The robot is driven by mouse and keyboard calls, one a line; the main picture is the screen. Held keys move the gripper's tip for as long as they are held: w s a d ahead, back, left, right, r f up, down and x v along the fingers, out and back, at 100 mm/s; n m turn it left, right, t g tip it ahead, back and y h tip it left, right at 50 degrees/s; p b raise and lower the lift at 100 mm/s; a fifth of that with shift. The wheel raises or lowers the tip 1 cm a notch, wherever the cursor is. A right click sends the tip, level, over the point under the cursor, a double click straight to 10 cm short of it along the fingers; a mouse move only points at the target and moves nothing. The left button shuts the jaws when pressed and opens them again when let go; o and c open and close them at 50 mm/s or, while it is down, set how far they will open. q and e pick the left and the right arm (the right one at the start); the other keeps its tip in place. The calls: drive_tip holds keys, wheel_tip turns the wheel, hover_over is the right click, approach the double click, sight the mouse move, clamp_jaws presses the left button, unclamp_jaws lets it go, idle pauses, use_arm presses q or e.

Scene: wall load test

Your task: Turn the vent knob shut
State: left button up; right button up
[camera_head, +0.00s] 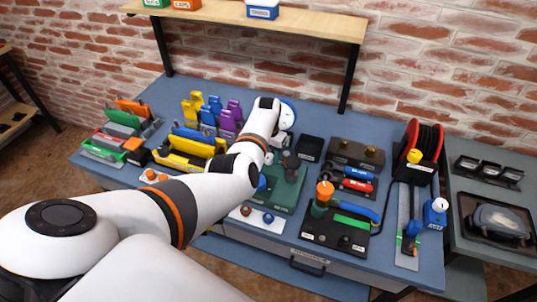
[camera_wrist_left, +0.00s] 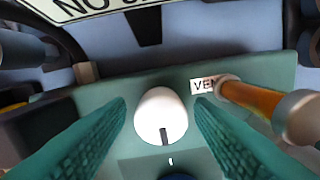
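The vent knob (camera_wrist_left: 162,116) is a round white knob with a dark pointer line, on a green panel (camera_wrist_left: 230,68) in the left wrist view. The line points down in the picture, toward a small white tick on the panel. A label partly reading VENT (camera_wrist_left: 203,84) is beside it. My left gripper (camera_wrist_left: 160,103) is open, with one teal finger on each side of the knob and narrow gaps between. In the head view the green panel (camera_head: 287,193) shows under my left arm, which hides the knob. My right gripper is not in view.
An orange rod with a metal end (camera_wrist_left: 252,99) stands close to the right finger. A NO sign (camera_wrist_left: 95,8) and dark tubes lie beyond the panel. The blue bench (camera_head: 340,120) holds racks of coloured parts at left and a valve board (camera_head: 330,232) at right.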

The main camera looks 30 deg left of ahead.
sight(268, 155)
use_arm(q)
drive_tip(key=shift+o, duration=0.2)
drive_tip(key=shift+r, duration=0.35)
wheel_tip(268, 155, up, 11)
drive_tip(key=shift+r+b, duration=0.15)
drive_tip(key=shift+b, duration=0.2)
drive_tip(key=shift+a, duration=0.1)
